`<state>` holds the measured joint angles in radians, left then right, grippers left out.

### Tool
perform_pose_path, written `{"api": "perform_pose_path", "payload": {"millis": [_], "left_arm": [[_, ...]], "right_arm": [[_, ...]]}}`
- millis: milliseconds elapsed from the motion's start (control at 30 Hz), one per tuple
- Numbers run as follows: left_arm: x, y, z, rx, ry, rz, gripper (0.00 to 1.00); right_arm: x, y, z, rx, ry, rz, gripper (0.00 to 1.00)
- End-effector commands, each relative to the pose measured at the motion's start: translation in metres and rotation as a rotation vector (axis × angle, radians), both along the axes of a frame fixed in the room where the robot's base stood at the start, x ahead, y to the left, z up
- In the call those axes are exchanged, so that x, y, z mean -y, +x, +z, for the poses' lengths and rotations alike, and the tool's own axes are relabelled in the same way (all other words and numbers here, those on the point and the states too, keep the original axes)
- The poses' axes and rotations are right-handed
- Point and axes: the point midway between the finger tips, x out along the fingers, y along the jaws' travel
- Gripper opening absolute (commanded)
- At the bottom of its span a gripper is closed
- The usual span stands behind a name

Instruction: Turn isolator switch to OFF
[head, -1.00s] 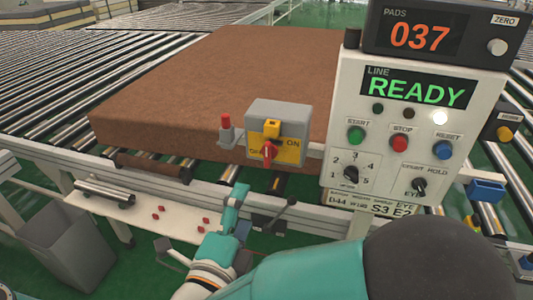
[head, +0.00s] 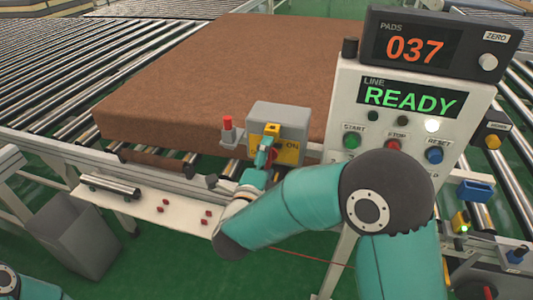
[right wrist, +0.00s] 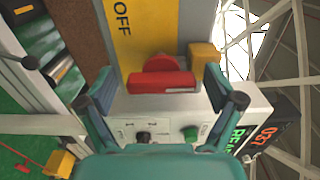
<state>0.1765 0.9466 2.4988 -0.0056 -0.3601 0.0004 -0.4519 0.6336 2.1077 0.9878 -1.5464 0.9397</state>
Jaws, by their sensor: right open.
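The isolator switch is a grey box (head: 278,115) with a yellow plate (head: 291,151) marked ON at its right, mounted on the conveyor's front rail. Its red handle is mostly hidden behind my right gripper (head: 265,158) in the head view. In the right wrist view the red handle (right wrist: 160,82) lies between the two spread fingers of my right gripper (right wrist: 160,92), close to them. The gripper is open, and I cannot tell whether a finger touches the handle. The word OFF shows on the yellow plate (right wrist: 140,35). My left gripper is out of view.
A control panel (head: 349,110) reading READY stands right of the switch, under a counter (head: 430,50) showing 037. A red-topped post (head: 228,130) stands just left of the switch. A brown mattress (head: 220,70) lies on rollers behind. A grey bin (head: 80,240) is at lower left.

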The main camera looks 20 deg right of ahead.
Motion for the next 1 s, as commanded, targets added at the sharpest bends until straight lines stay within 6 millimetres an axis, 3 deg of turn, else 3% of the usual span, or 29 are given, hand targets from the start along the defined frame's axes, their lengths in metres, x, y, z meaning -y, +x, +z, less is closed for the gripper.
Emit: {"api": "perform_pose_path", "payload": {"millis": [300,667,1000], "left_arm": [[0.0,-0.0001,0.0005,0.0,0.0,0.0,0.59],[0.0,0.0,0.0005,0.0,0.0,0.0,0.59],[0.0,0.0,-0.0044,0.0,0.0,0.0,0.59]], "right_arm": [[0.0016,0.0018,-0.0004,0.0,0.0,0.0,0.92],[0.002,0.0015,-0.0007,-0.001,0.0,-0.001,0.32],[0.0018,0.0016,-0.0026,-0.022,-0.03,0.0,0.31]]}}
